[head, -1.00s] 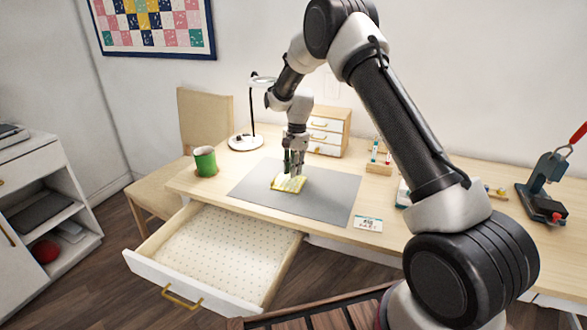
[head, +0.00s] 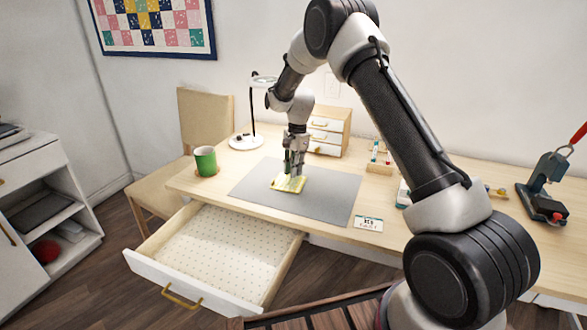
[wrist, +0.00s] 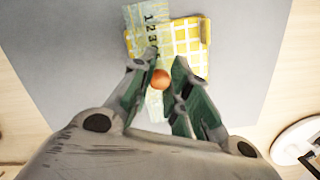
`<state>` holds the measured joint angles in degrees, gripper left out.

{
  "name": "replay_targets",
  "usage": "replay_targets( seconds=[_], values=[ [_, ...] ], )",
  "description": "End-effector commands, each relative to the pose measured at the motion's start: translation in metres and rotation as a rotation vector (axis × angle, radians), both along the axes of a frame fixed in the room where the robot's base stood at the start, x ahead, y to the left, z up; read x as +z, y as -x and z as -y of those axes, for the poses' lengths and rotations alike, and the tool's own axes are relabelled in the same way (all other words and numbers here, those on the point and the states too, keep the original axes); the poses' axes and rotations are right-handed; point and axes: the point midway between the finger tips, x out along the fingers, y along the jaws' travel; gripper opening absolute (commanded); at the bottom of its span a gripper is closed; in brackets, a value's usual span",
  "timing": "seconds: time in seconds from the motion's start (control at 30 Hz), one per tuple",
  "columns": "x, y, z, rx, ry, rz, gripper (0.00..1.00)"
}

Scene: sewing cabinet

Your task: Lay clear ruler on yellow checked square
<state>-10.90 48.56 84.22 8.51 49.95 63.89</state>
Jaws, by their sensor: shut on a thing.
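The yellow checked square (head: 278,185) lies on the grey mat, and it shows in the wrist view (wrist: 187,48). The clear ruler (wrist: 149,22), a see-through strip with dark numbers, overlaps the left part of the square and sticks out past its far edge. An orange knob (wrist: 160,79) sits on the ruler between my fingers. My gripper (head: 293,172) points down over the square, shut on the ruler by this knob; it also shows in the wrist view (wrist: 161,84). I cannot tell whether the ruler touches the square.
The grey mat (head: 325,200) has free room around the square. A green mug (head: 205,161) and a magnifier lamp (head: 245,141) stand to the left. A small drawer box (head: 327,130) is behind. The desk drawer (head: 215,250) is open in front. A card (head: 368,224) lies at the mat's right corner.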

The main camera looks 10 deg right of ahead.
Motion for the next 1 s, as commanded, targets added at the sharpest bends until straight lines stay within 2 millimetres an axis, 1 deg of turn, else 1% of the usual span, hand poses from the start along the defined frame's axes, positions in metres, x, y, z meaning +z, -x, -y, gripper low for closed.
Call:
replay_targets(
  seconds=[1.0],
  values=[
    [-0.0059,-0.0002,0.0002,0.0,0.0,0.0,0.0]
  ],
)
